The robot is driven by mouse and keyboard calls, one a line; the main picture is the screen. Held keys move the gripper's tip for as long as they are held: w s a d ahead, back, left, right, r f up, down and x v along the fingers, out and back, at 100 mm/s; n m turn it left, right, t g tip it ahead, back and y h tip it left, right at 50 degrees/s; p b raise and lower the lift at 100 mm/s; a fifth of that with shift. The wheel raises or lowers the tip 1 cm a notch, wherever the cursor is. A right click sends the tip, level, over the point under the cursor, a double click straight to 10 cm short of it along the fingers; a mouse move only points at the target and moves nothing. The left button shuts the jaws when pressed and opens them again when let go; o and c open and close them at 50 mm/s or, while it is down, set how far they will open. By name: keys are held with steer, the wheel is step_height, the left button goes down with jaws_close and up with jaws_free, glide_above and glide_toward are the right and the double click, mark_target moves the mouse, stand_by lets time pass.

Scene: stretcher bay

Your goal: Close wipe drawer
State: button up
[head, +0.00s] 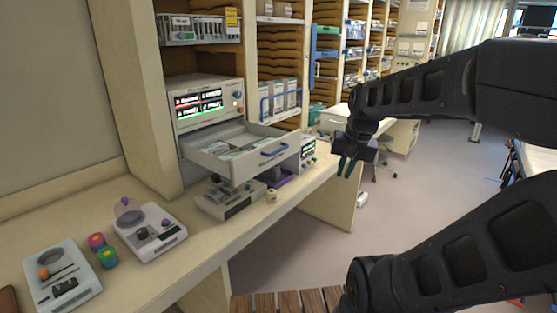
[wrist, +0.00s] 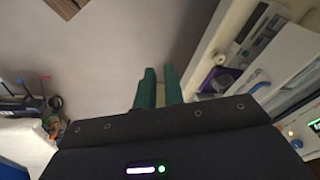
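The wipe drawer (head: 228,158) is a pale drawer with a blue handle (head: 274,150) on its front. It is pulled out from under the cabinet unit (head: 208,103) with the lit display, and flat packets lie inside. In the wrist view, the drawer (wrist: 285,62) is at the right, with its blue handle (wrist: 259,87) low on it. My gripper (head: 346,172) is to the right of the drawer front, over the bench edge and floor, apart from the handle. Its teal fingers (wrist: 159,88) have a narrow gap between them and hold nothing.
Below the drawer, a small device (head: 230,203) and a purple tray (head: 282,178) stand on the bench (head: 205,238). A scale-like device (head: 150,232) and colored pots (head: 107,257) are at left. Open floor (head: 290,240) lies in front. A chair (head: 381,165) stands behind my gripper.

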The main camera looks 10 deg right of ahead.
steer(key=w+a+f+m+g+y, duration=0.1)
steer(key=w+m, duration=0.1)
steer(key=m, duration=0.1)
steer(key=w+a+f+m+g+y, duration=0.1)
steer(key=w+m, duration=0.1)
steer(key=m, duration=0.1)
steer(key=w+a+f+m+g+y, duration=0.1)
steer(key=w+a+m, duration=0.1)
steer(key=m, duration=0.1)
steer(key=shift+w+f+g+y, duration=0.1)
steer(key=shift+f+g+y, duration=0.1)
steer(key=shift+g+y, duration=0.2)
jaws_close()
steer(key=w+f+m+g+y, duration=0.1)
steer(key=w+f+m+y, duration=0.1)
steer(key=w+m+y, duration=0.45)
steer(key=w+f+m+y, duration=0.3)
steer(key=w+m, duration=0.5)
steer(key=m, duration=0.2)
steer(key=m+t+y, duration=0.2)
steer(key=m+y, duration=0.2)
steer(key=m, duration=0.3)
glide_toward(269, 160)
steer(key=s+a, duration=0.1)
steer(key=a, duration=0.4)
steer(key=shift+w+a+r+h, duration=0.2)
steer(key=shift+w+a+h, duration=0.05)
steer(key=shift+w+a, duration=0.2)
